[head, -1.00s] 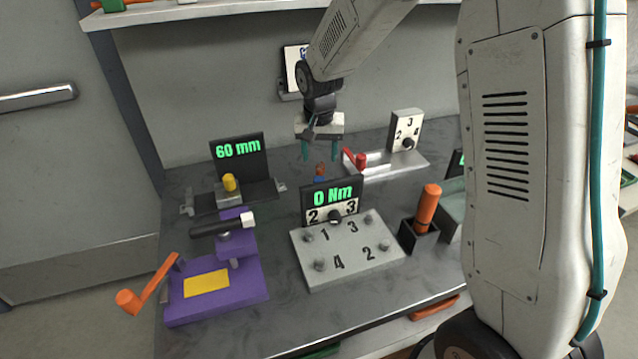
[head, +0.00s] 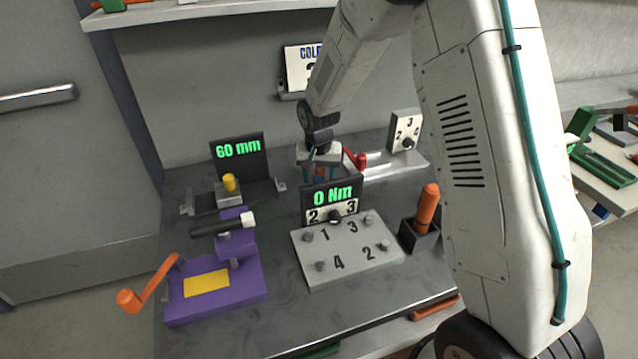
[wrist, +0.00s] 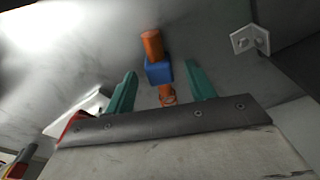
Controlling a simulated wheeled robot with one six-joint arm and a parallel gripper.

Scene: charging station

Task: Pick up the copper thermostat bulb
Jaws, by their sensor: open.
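The copper thermostat bulb (wrist: 152,45) is a copper-orange cylinder joined to a blue block (wrist: 159,72), with another copper piece (wrist: 167,95) on the block's near side, in the wrist view. My gripper (wrist: 160,72) is open, with one teal finger on each side of the blue block and gaps visible. In the head view my gripper (head: 321,174) points down behind the 0 Nm display (head: 333,194). Only a little of the bulb (head: 321,172) shows between the fingers there; the display hides what is lower. I cannot tell whether a finger touches it.
The grey numbered block (head: 345,262) stands in front of the display. A grey plate with a red lever (head: 360,160) is close on the right. The 60 mm display (head: 238,150) and purple crank fixture (head: 250,285) are left. An orange-handled tool (head: 428,205) stands in a black holder.

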